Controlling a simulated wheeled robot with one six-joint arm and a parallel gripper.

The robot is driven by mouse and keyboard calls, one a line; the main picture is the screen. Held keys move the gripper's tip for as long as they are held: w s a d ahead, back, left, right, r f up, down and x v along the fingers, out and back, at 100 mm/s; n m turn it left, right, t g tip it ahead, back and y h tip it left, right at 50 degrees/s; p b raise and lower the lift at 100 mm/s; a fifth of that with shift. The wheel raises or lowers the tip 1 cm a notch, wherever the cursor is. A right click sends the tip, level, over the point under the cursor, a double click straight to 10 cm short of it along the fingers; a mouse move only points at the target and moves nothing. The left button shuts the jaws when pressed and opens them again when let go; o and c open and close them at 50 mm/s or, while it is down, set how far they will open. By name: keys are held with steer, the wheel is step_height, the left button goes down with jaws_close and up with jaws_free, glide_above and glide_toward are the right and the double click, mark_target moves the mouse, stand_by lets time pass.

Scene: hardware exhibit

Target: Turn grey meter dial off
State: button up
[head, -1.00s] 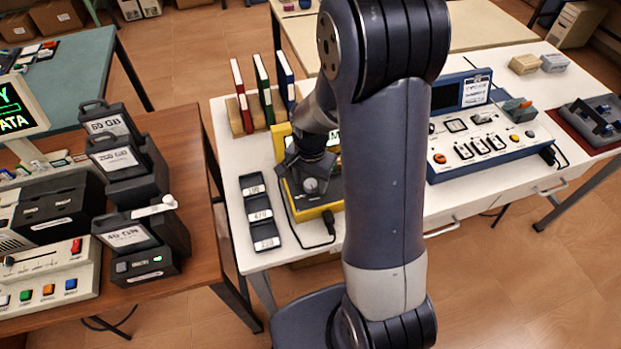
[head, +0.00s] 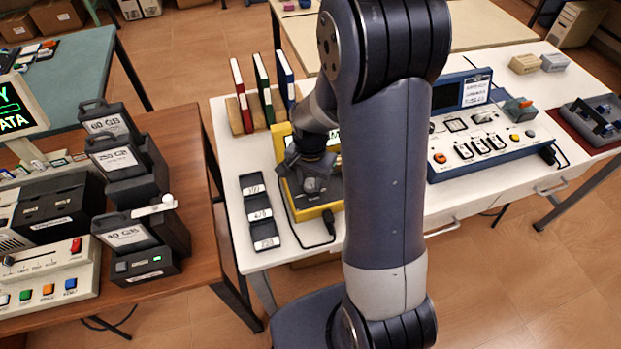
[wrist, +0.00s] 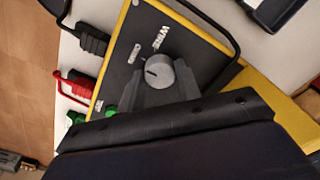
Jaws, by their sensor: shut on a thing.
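The yellow meter (head: 319,211) stands on the white table, partly hidden by my arm in the head view. Its dark face (wrist: 128,47) shows in the wrist view with white lettering. The round grey dial (wrist: 159,71) sits on that face, with a dark pointer mark on its top. My gripper (wrist: 158,82) is shut on the dial, one finger on each side of it. In the head view my gripper (head: 312,184) is over the meter and covers most of the dial.
Black and red plugs with cables (wrist: 93,42) are at the meter's edge. Several dark labelled modules (head: 259,213) lie left of the meter. Red, green and blue books (head: 262,85) stand behind it. A blue-and-white console (head: 480,140) stands to the right.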

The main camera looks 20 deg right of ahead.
mark_target(310, 183)
steer(key=n+b, duration=0.1)
steer(key=n, duration=0.3)
steer(key=shift+n+b, duration=0.55)
steer(key=shift+n, duration=1.65)
steer(key=o, duration=1)
steer(key=shift+r, duration=0.1)
step_height(310, 183, up, 11)
steer(key=shift+f, duration=0.15)
steer(key=shift+f, duration=0.15)
